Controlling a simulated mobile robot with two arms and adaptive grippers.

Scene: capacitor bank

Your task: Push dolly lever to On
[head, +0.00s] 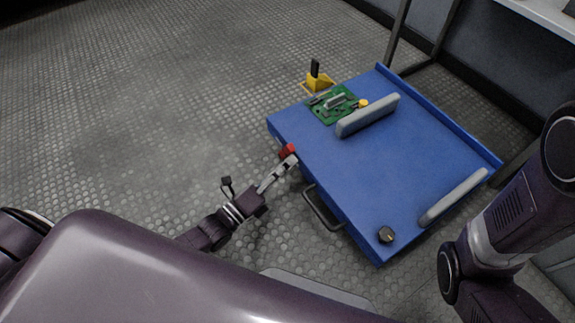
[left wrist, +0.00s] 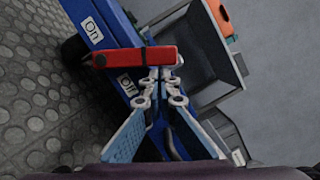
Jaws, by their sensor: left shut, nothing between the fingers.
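The blue dolly (head: 385,170) stands on the floor right of centre in the head view. Its red lever (head: 288,151) is at the dolly's near left edge. The upper label (left wrist: 93,29) reads "On"; the lower label (left wrist: 128,85) is partly covered and hard to read. My left gripper (head: 287,163) is shut and empty, its tips at the lever's end, apparently touching it. In the left wrist view the fingertips (left wrist: 159,72) meet beside the lever's right part. My right gripper is out of view.
A green circuit board (head: 322,113) and grey bars (head: 368,115) (head: 455,195) are on the dolly. A black handle (head: 322,210) sticks out from its near side. A yellow block with a black lever (head: 318,78) is beyond it. The floor at left is clear.

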